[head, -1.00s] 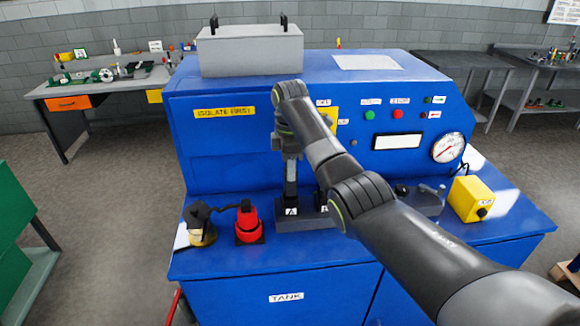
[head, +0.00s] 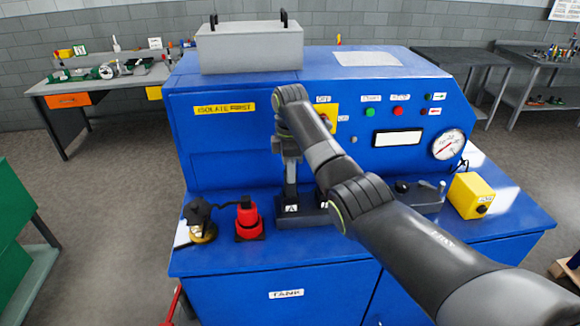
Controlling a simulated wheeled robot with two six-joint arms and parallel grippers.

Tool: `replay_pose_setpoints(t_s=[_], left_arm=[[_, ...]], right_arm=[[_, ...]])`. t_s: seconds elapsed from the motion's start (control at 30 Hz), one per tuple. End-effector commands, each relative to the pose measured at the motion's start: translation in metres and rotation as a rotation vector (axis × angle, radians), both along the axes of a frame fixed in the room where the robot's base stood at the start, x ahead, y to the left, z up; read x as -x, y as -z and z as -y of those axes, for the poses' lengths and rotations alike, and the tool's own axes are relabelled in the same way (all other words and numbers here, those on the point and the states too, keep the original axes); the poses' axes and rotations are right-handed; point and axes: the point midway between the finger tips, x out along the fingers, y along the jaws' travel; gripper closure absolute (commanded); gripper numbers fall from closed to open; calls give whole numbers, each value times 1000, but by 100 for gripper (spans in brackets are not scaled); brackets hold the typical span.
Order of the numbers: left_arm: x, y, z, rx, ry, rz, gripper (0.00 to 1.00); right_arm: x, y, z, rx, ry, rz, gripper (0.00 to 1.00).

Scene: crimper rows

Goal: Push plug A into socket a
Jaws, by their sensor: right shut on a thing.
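My right gripper (head: 291,192) points straight down over the left end of a dark grey block (head: 312,222) on the blue bench top. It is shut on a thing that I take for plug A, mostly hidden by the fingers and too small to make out. A white label "A" (head: 291,208) shows on the block's front just below the fingers. I cannot tell whether the held thing is clear of the block. My right forearm hides the block's right part. I cannot make out socket a. My left gripper is not in view.
A red fitting (head: 248,218) and a black-and-brass fitting (head: 201,223) with a black cable stand left of the block. A yellow box (head: 469,196) stands at the right. The blue panel (head: 225,150) rises close behind the gripper. The bench front (head: 270,257) is clear.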

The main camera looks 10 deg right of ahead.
Motion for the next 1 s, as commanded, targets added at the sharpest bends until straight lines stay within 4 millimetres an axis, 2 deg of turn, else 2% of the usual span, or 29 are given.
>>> replay_pose_setpoints(t_s=[0.53, 0.57, 0.73, 1.0], left_arm=[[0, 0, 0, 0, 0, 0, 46], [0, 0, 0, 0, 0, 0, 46], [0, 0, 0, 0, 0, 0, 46], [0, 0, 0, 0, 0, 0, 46]], right_arm=[[0, 14, 0, 1, 0, -1, 100], [0, 14, 0, 1, 0, -1, 70], [0, 14, 0, 1, 0, -1, 48], [0, 14, 0, 1, 0, -1, 46]])
